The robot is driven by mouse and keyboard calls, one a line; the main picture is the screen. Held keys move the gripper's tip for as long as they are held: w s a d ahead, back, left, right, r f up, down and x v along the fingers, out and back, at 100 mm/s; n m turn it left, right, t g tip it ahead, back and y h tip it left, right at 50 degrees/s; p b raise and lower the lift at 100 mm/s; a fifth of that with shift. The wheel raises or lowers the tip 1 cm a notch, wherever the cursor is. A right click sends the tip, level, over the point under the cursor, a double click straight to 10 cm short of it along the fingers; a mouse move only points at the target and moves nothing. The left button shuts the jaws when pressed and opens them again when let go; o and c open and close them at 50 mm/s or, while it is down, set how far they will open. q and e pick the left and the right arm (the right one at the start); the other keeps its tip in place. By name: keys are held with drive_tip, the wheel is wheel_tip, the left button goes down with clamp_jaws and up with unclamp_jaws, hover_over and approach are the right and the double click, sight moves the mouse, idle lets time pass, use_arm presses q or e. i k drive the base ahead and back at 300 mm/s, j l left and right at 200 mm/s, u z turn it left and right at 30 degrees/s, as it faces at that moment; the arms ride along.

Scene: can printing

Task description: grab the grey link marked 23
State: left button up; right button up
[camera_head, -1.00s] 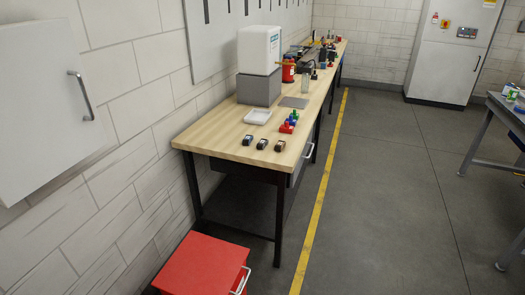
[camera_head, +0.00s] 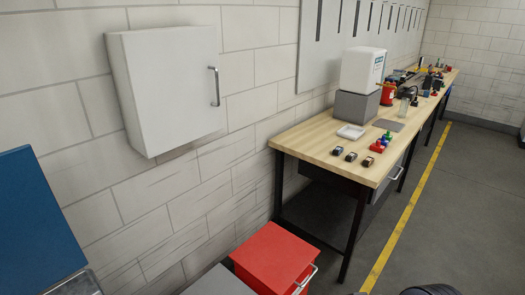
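Three small dark-and-grey pieces lie in a row near the front edge of the wooden workbench: a left piece (camera_head: 337,150), a middle piece (camera_head: 351,156) and a right piece (camera_head: 367,161). They are too small to read any marking, so I cannot tell whether one is the grey link marked 23. Neither of my grippers can be made out in the head view. A dark rounded shape shows at the bottom right edge, cut off by the frame.
The workbench (camera_head: 312,138) runs along the wall, bearing a white tray (camera_head: 351,131), red, blue and green parts (camera_head: 381,143) and a white box (camera_head: 362,70). A red cabinet (camera_head: 272,258) stands before it. A wall cabinet (camera_head: 170,90) and blue panel (camera_head: 38,215) are left. Right floor is clear.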

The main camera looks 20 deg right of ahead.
sight(353, 156)
drive_tip(key=i+l+u, duration=0.1)
drive_tip(key=l+u, duration=0.45)
drive_tip(key=u, duration=0.25)
drive_tip(key=l+u, duration=0.8)
drive_tip(key=k+l, duration=0.1)
drive_tip(key=l, duration=0.45)
drive_tip(key=k+l, duration=0.1)
drive_tip(key=l, duration=0.45)
drive_tip(key=k+l, duration=0.1)
drive_tip(key=l, duration=0.45)
drive_tip(key=k+l, duration=0.1)
drive_tip(key=l, duration=0.45)
drive_tip(key=k+l, duration=0.1)
drive_tip(key=l, duration=0.45)
drive_tip(key=k+l, duration=0.15)
drive_tip(key=l, duration=0.4)
drive_tip(key=k+l, duration=0.1)
drive_tip(key=l, duration=0.45)
